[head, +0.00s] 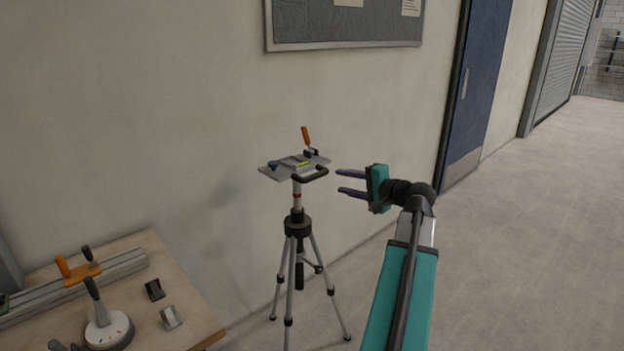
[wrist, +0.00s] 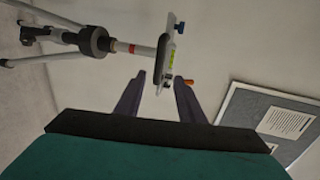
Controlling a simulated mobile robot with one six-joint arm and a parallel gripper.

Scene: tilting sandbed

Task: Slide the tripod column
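The tripod (head: 298,230) stands upright on the floor by the wall, with splayed grey legs and a black collar. Its short light column (head: 297,194) with a red band rises from the collar to a grey top plate (head: 283,170). The plate carries a black handle (head: 311,175), an orange-handled lever (head: 305,138), a blue knob and a yellow-green level. My gripper (head: 345,182) is open and empty, just right of the plate and handle, with its fingers pointing left. In the wrist view the black handle (wrist: 161,58) appears beyond and between the open fingertips (wrist: 157,85), seemingly apart from them.
A wooden bench (head: 205,325) at the lower left holds a rail, an orange-handled clamp (head: 78,270), a white round dial base (head: 108,330) and small grey blocks. The wall is close behind the tripod. A blue door (head: 490,90) and open floor (head: 530,240) lie to the right.

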